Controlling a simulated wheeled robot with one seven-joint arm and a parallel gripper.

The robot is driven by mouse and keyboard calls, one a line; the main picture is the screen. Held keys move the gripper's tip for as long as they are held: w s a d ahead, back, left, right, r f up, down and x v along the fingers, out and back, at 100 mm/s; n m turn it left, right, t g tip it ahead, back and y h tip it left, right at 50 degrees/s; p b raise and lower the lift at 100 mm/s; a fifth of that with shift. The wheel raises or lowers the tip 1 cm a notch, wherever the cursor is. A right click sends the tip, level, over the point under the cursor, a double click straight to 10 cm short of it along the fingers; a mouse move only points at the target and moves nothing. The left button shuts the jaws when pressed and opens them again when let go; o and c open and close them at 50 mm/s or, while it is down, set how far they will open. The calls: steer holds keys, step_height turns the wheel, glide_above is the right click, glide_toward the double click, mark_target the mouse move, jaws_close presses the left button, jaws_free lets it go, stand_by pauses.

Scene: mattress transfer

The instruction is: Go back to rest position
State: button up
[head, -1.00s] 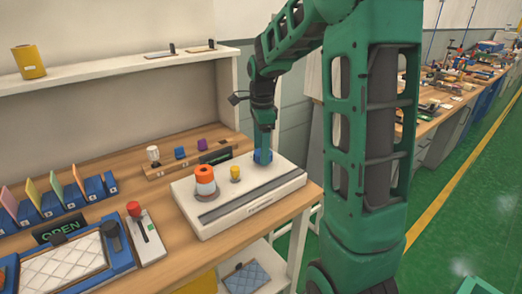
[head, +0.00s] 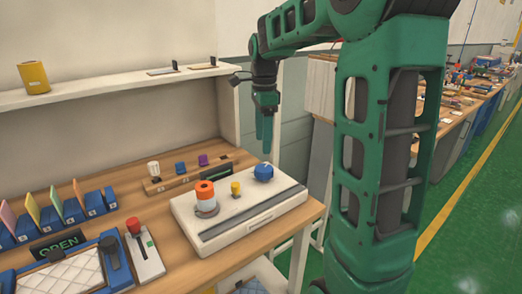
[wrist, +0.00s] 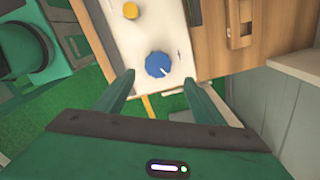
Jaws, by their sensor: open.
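My gripper (head: 264,130) hangs from my green arm, fingers down, above the right back part of a white control box. It is open and empty, and it is apart from the blue knob (head: 263,172) below it. In the wrist view the two fingers (wrist: 162,95) are spread wide, with the blue knob (wrist: 159,65) beyond them on the white box (wrist: 133,35). The box (head: 220,240) also carries an orange and white button (head: 205,195) and a small yellow knob (head: 236,188).
The wooden table (head: 185,270) holds a blue tray with a quilted pad (head: 75,275), a red-knobbed lever (head: 134,226), an OPEN sign (head: 57,245) and coloured cards (head: 33,207). A white shelf (head: 115,82) stands behind, left of my arm. Green floor (head: 465,235) is clear at the right.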

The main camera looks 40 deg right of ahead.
steer(key=shift+r, duration=0.45)
steer(key=s+a+f+n, duration=0.1)
steer(key=s+f+n, duration=0.2)
steer(key=s, duration=0.6)
steer(key=s+f+n, duration=0.3)
steer(key=s+n, duration=0.4)
steer(key=s, duration=0.3)
steer(key=s+a+f+n, duration=0.1)
steer(key=s+f+n, duration=0.3)
steer(key=s, duration=0.6)
steer(key=shift+a+n, duration=0.3)
steer(key=shift+n, duration=0.7)
steer(key=shift+f, duration=0.1)
